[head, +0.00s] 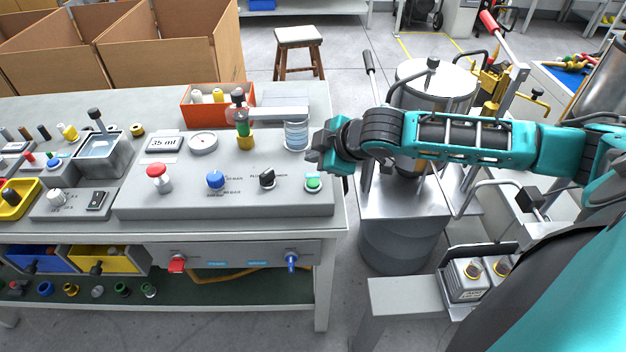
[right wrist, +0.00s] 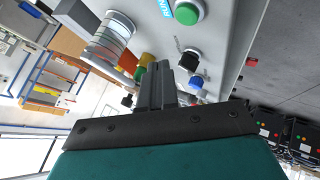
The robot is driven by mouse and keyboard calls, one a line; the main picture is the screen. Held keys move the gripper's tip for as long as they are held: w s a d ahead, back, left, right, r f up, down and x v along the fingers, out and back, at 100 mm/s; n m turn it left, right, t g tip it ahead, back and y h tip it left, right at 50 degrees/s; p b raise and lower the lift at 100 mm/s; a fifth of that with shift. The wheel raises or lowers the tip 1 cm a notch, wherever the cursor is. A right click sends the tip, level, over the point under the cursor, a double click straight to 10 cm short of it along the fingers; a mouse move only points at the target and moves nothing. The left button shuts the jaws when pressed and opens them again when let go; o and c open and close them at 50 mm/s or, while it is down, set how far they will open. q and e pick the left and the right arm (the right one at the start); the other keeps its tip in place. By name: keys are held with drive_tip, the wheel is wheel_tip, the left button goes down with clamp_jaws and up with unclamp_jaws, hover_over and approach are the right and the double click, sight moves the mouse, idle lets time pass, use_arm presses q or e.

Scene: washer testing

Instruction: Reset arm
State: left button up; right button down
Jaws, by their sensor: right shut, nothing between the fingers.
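My right arm (head: 470,140) reaches in from the right in the head view. My right gripper (head: 318,160) is at the right end of the grey control panel (head: 240,200), just above and behind the green button (head: 313,184). Its fingers are shut with nothing between them. In the right wrist view the shut fingers (right wrist: 160,85) point along the panel, and the green button (right wrist: 189,12) shows apart from them, at the top. My left gripper is not in view.
The panel also carries a red button (head: 158,178), a blue knob (head: 215,180), a black switch (head: 267,178) and a clear ribbed cylinder (head: 296,134) close to my right gripper. Open floor lies behind the table, around the stool (head: 299,38).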

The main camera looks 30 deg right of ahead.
drive_tip(key=s+a+f+m+t+y, duration=0.1)
drive_tip(key=s+a+f+m+y, duration=0.3)
drive_tip(key=a+f, duration=0.6)
drive_tip(key=s+a+f+m+h, duration=0.2)
drive_tip(key=s+f, duration=0.4)
drive_tip(key=s, duration=0.6)
drive_tip(key=shift+s+a+m+t+h, duration=0.2)
drive_tip(key=shift+s+m+t+h, duration=0.15)
drive_tip(key=shift+m+h, duration=0.65)
drive_tip(key=shift+f, duration=0.1)
idle(4.4)
